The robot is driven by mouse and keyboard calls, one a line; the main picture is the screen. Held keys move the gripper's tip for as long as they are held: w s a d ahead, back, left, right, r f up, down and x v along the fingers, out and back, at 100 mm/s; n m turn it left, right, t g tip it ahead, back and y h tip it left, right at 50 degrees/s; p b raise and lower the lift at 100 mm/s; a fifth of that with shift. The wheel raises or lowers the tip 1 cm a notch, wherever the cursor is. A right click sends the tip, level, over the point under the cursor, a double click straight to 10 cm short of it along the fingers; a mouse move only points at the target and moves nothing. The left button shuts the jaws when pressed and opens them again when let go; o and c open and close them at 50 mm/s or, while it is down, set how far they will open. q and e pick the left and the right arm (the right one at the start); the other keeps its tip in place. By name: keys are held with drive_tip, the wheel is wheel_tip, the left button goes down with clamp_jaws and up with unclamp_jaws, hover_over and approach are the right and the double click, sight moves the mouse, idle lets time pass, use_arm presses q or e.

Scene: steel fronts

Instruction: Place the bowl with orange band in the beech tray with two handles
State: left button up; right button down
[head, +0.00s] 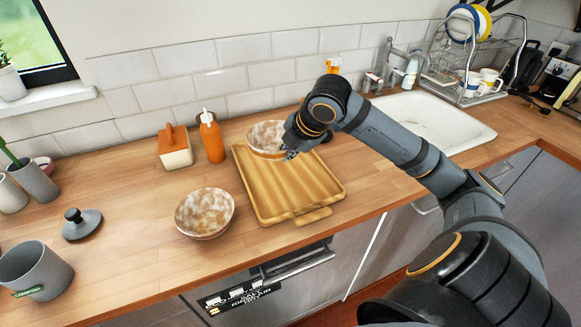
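A mottled cream and brown bowl (266,136) is at the back end of the beech tray (322,207), overlapping its rear rim. I cannot tell whether it rests in the tray or is a little above it. My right gripper (291,151) is at this bowl's right rim; its fingers are small and dark, and whether they are closed on the rim is unclear. A second, similar bowl (205,213) stands upright on the counter left of the tray. An orange band is not clear on either bowl. The tray's near handle (312,216) shows. My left gripper is not in view.
An orange bottle (212,140) and an orange-topped butter dish (175,149) stand behind left of the tray. A grey lid (81,224) and grey pot (36,271) are at left. The sink (435,120) and dish rack (470,66) are at right.

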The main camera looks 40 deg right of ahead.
sight(274, 144)
drive_tip(key=w+d+f, duration=0.2)
drive_tip(key=f, duration=0.1)
drive_tip(key=w+d+f, duration=0.1)
drive_tip(key=shift+w+f, duration=0.1)
drive_tip(key=shift+f, duration=0.2)
drive_tip(key=shift+w+d+f, duration=0.4)
drive_tip(key=shift+w+f, duration=0.05)
drive_tip(key=shift+f, duration=0.3)
wheel_tip(274, 144, down, 3)
drive_tip(key=shift+r, duration=0.1)
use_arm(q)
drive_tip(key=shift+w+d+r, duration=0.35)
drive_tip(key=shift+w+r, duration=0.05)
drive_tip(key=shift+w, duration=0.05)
use_arm(e)
drive_tip(key=shift+d+f, duration=0.1)
drive_tip(key=shift+f, duration=0.1)
drive_tip(key=shift+f, duration=0.1)
drive_tip(key=c, duration=1.5)
unclamp_jaws()
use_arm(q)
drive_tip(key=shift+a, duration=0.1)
